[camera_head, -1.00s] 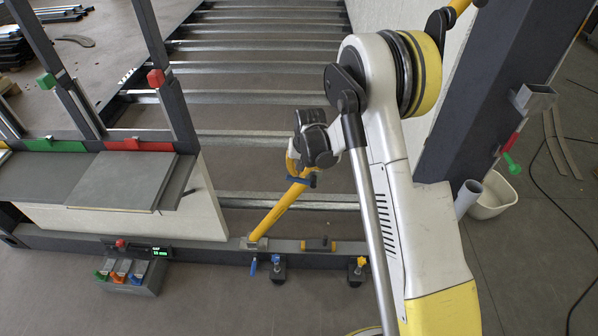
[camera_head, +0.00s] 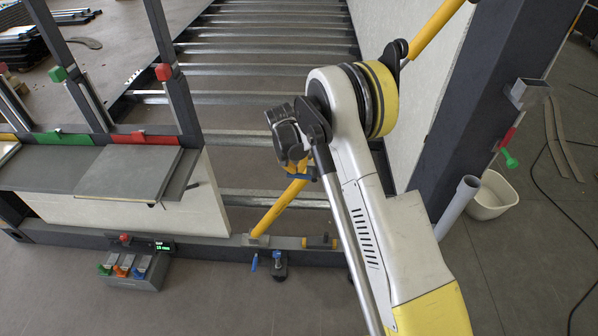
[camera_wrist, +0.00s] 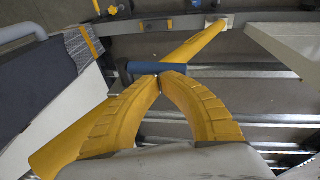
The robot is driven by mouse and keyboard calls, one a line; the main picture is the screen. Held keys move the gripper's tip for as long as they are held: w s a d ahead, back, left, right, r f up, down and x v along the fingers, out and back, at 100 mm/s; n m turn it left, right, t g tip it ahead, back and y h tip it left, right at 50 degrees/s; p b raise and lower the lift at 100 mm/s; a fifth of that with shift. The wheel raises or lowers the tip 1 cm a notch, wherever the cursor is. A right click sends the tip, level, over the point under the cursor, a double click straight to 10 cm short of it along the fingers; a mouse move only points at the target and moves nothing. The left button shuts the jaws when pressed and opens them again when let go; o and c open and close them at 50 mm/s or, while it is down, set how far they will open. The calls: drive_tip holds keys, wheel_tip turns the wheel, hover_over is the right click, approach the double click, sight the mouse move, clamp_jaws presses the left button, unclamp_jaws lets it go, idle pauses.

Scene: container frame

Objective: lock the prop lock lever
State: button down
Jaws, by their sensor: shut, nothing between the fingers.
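A yellow prop (camera_head: 275,211) slants up from the bottom frame rail to the upper right. It also shows in the wrist view (camera_wrist: 196,46). A blue lever (camera_wrist: 200,72) lies crosswise on the prop; in the head view it is mostly hidden behind my gripper. My gripper (camera_wrist: 160,73) has two curved yellow fingers, shut with the tips together and empty. In the head view my gripper (camera_head: 297,167) is partly covered by my own wrist.
A grey control box (camera_head: 135,268) with coloured levers stands in front at lower left. Blue-handled clamp hardware (camera_head: 279,265) sits by the bottom rail. A dark post (camera_head: 478,110) and a white basin (camera_head: 492,195) are at right. Metal crossbars (camera_head: 265,75) run behind the prop.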

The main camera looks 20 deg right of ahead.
sight(294, 176)
drive_tip(key=shift+a+f+h+b, duration=0.3)
drive_tip(key=shift+f+h+b, duration=0.1)
drive_tip(key=shift+f+h, duration=0.25)
drive_tip(key=shift+w+a+f+b, duration=0.15)
drive_tip(key=shift+f+b, duration=0.7)
drive_tip(key=shift+f, duration=0.55)
drive_tip(key=shift+s+d+f+b, duration=0.1)
drive_tip(key=shift+d+f+b, duration=0.15)
drive_tip(key=shift+f, duration=0.35)
drive_tip(key=shift+s+d+f+b, duration=0.1)
drive_tip(key=shift+d+f+b, duration=0.1)
drive_tip(key=shift+f+b, duration=0.35)
drive_tip(key=shift+d+f+b, duration=0.15)
drive_tip(key=shift+d+f, duration=0.05)
drive_tip(key=shift+f, duration=0.5)
